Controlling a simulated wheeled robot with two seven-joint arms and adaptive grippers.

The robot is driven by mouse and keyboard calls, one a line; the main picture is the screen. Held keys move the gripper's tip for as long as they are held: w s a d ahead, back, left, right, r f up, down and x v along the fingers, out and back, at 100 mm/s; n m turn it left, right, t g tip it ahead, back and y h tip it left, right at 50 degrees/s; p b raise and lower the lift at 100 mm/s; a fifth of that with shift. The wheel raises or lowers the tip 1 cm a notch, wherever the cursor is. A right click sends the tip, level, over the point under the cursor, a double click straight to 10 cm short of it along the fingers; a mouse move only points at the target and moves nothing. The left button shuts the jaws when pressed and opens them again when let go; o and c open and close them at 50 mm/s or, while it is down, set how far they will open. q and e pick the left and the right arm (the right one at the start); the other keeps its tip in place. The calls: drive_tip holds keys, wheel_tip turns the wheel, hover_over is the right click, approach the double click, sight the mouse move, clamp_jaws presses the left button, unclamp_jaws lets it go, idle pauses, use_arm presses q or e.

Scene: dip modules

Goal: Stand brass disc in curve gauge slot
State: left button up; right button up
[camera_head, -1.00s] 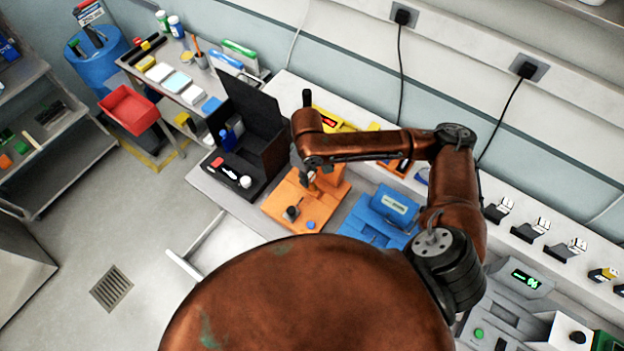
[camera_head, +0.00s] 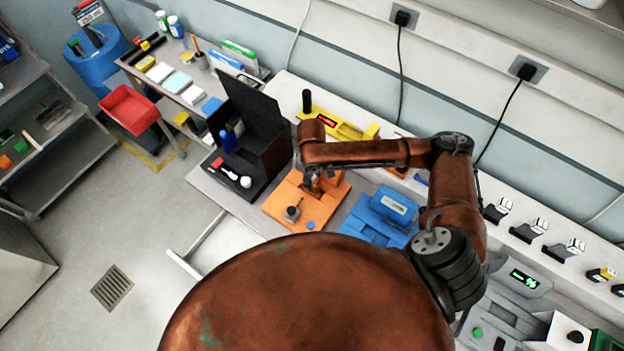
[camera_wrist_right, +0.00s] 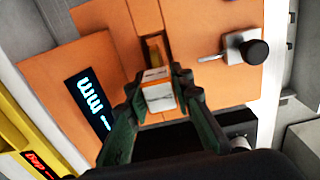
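The orange gauge module (camera_head: 285,207) stands on the bench below my right gripper (camera_head: 312,184). In the right wrist view its orange face (camera_wrist_right: 205,25) has a lit display (camera_wrist_right: 88,100) and a dark narrow slot. A brass-coloured piece (camera_wrist_right: 154,48) shows upright at the slot, perhaps the disc; I cannot tell whether it is seated. My right gripper (camera_wrist_right: 158,90) points down over the slot. A small white-and-orange block (camera_wrist_right: 159,96) lies between its fingers; whether they grip it is unclear. My left gripper is out of view.
A silver lever with a black knob (camera_wrist_right: 252,52) stands beside the slot. A blue module (camera_head: 385,215) is to the right, a yellow module (camera_head: 345,128) behind, and a black open case (camera_head: 262,150) to the left.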

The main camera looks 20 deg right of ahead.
drive_tip(key=o, duration=0.4)
drive_tip(key=shift+r, duration=0.25)
wheel_tip(320, 180, up, 10)
drive_tip(key=shift+r+b, duration=0.25)
drive_tip(key=shift+b, duration=0.1)
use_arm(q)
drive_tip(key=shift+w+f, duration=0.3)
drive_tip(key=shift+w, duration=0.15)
use_arm(e)
drive_tip(key=shift+r, duration=0.7)
